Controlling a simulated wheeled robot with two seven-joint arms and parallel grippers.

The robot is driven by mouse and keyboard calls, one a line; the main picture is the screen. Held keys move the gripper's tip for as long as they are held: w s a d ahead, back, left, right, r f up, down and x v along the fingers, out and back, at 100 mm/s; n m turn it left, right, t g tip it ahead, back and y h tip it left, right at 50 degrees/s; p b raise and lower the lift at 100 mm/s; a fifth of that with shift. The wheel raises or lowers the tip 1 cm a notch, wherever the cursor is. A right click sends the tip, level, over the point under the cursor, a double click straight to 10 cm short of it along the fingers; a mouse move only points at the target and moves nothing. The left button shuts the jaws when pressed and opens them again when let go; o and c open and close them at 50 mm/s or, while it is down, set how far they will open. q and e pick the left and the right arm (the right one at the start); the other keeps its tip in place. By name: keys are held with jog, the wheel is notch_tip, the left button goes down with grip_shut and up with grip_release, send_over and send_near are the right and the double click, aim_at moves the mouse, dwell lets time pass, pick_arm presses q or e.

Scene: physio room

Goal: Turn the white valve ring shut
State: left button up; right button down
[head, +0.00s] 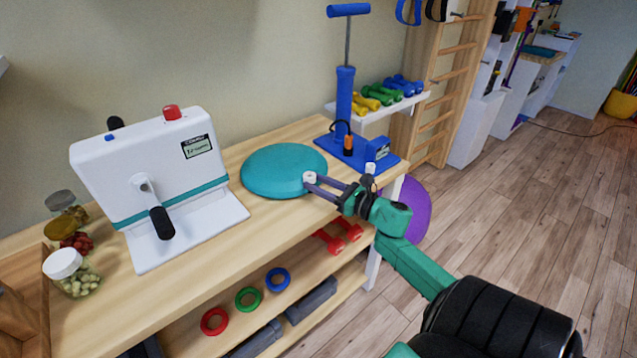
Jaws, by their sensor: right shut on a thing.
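The white valve ring (310,178) is a small white piece at the right edge of a teal inflatable cushion (275,172) lying on the wooden bench. My right gripper (312,183) reaches in from the right, and its fingers are shut on the valve ring. The fingers cover part of the ring, so how far it is turned cannot be told. My left gripper is not in view.
A blue hand pump (345,100) stands behind the cushion. A white device (155,175) with a black-handled crank stands to the left. Jars (70,272) stand at the far left. The bench (195,268) is clear in front of the cushion. Coloured rings lie on the shelf below.

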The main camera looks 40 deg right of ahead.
jog(key=shift+a+m+h, duration=0.2)
jog(key=shift+m+h, duration=0.5)
jog(key=shift+h, duration=0.3)
jog(key=m+h, duration=0.1)
jog(key=h, duration=0.1)
jog(key=shift+a+m+t+h, duration=0.2)
jog(key=shift+m+t+h, duration=0.1)
jog(key=shift+m, duration=0.1)
jog(key=m+h, duration=0.1)
jog(key=h, duration=0.1)
jog(key=m+h+b, duration=0.2)
jog(key=h, duration=0.1)
jog(key=shift+a+f+g+h, duration=0.1)
jog(key=shift+a+g+h, duration=0.2)
jog(key=shift+a+g, duration=0.1)
jog(key=shift+w+a+m+g+h+b, duration=0.1)
jog(key=shift+a+m+g+h+b, duration=0.2)
jog(key=shift+m+g+h, duration=0.6)
jog(key=shift+w+a+m+g+h+b, duration=0.1)
jog(key=shift+m+g+h+b, duration=0.3)
jog(key=shift+m+h, duration=0.95)
jog(key=shift+n+h, duration=0.25)
jog(key=shift+c, duration=2.3)
grip_release()
